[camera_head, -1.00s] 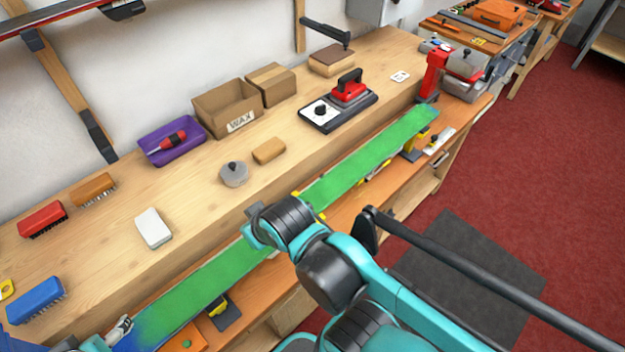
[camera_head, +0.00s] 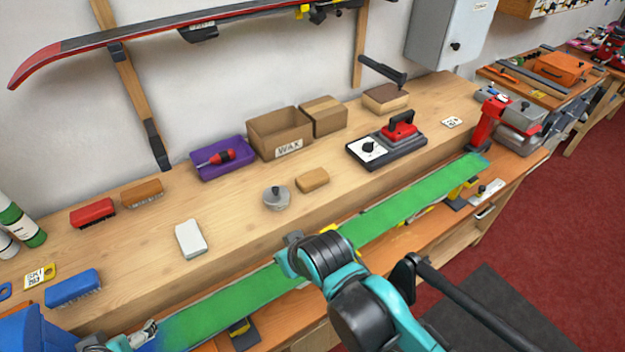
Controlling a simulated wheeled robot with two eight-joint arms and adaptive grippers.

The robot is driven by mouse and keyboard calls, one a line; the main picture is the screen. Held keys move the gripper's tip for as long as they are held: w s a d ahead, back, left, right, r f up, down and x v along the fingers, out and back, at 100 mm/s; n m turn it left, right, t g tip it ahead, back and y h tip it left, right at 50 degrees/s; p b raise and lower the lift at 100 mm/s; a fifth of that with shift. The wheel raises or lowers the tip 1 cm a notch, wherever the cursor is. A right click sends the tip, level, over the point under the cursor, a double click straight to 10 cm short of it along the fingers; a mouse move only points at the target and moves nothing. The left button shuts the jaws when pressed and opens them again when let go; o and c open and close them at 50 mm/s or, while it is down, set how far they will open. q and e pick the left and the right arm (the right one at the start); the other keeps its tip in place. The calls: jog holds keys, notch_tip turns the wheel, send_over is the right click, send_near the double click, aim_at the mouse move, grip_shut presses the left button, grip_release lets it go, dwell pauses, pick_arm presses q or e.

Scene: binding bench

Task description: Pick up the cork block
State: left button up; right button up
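The cork block (camera_head: 312,180), a small tan block with rounded edges, lies on the wooden bench top, just right of a round grey metal piece. Nothing touches it. My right gripper (camera_head: 290,258) is over the green ski base, in front of and below the cork block, clear of it. Its fingers are mostly hidden by the wrist, so its opening does not show. My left gripper (camera_head: 146,335) is at the bottom left edge, by the near end of the green ski. It is small and partly cut off, so its opening cannot be told.
A white block (camera_head: 190,239) and brushes (camera_head: 92,212) are left. The green ski (camera_head: 400,205) runs along the bench front. Bench top around the cork is fairly clear.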

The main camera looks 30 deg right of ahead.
jog(key=o, duration=1)
jog(key=shift+w+d+r+m+p, duration=0.15)
jog(key=shift+w+d+r+m, duration=0.2)
jog(key=shift+w+r, duration=0.25)
jog(key=shift+w+d+r+m+p, duration=0.15)
jog(key=shift+w+d+r+m, duration=0.05)
jog(key=shift+w+r+m, duration=0.3)
jog(key=shift+c, duration=0.2)
jog(key=shift+o, duration=0.2)
jog(key=shift+w+d+r+m+g, duration=0.25)
jog(key=shift+w+d+r+m, duration=0.1)
jog(key=shift+w+r, duration=0.15)
jog(key=shift+w+d+r+m+g, duration=0.3)
jog(key=shift+w+r, duration=0.1)
jog(key=shift+w, duration=0.2)
jog(key=m+g+p, duration=0.5)
jog(key=m+g, duration=0.1)
jog(key=m, duration=0.9)
send_over(313, 176)
notch_tip(313, 176, down, 5)
jog(key=shift+f, duration=0.2)
jog(key=shift+w+f+b, duration=0.1)
jog(key=shift+f+b, duration=1.05)
jog(key=shift+f, duration=2.7)
